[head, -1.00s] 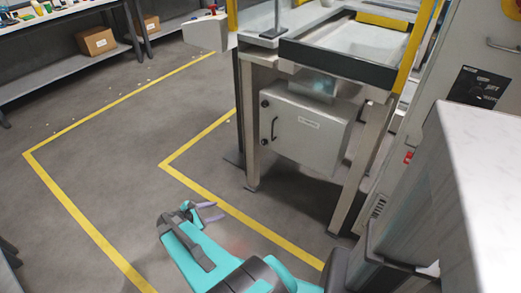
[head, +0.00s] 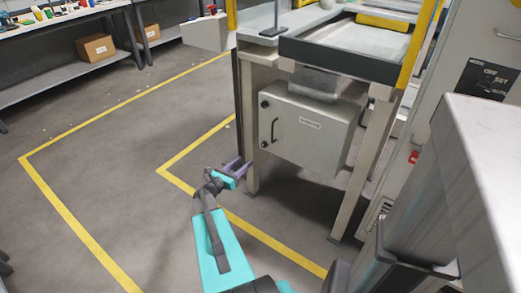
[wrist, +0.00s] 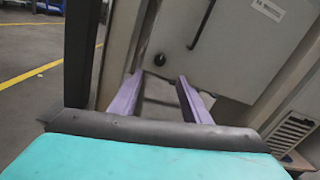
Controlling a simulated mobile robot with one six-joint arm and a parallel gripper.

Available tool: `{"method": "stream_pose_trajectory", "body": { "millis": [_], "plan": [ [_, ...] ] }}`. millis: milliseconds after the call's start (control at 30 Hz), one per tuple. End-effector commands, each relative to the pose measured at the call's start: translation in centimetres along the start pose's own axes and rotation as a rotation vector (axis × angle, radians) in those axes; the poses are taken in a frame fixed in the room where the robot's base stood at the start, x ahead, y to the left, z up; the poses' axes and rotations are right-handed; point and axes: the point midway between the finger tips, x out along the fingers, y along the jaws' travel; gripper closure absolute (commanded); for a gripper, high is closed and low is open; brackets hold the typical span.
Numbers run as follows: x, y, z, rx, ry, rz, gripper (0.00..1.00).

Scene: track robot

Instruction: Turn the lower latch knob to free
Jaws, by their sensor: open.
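A grey metal box (head: 318,135) hangs under the workbench, with a dark handle and two black knobs at its left edge. The lower latch knob (head: 264,144) sits below the upper knob (head: 265,104). My gripper (head: 240,168) is open and empty, low and left of the lower knob, by the bench leg. In the wrist view a black knob (wrist: 160,60) shows just beyond and between the tips of my open fingers (wrist: 159,79), apart from them. The dark handle (wrist: 202,25) is up and to its right. Which way the knob is turned cannot be told.
The bench's front left leg (head: 252,165) stands close to my gripper. Another leg (head: 352,185) is at the right. Yellow floor lines (head: 195,185) cross the open grey floor on the left. A grey cabinet (head: 485,65) stands at the right.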

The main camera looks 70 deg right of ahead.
Motion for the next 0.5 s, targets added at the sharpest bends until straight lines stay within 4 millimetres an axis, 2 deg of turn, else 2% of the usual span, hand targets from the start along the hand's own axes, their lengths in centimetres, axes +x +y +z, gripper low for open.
{"method": "stream_pose_trajectory", "body": {
  "millis": [267,500],
  "plan": [
    [0.1,0.0,0.0,0.002,0.001,0.000,0.57],
    [1.7,0.1,-0.1,0.003,0.002,-0.001,0.57]
  ]
}}
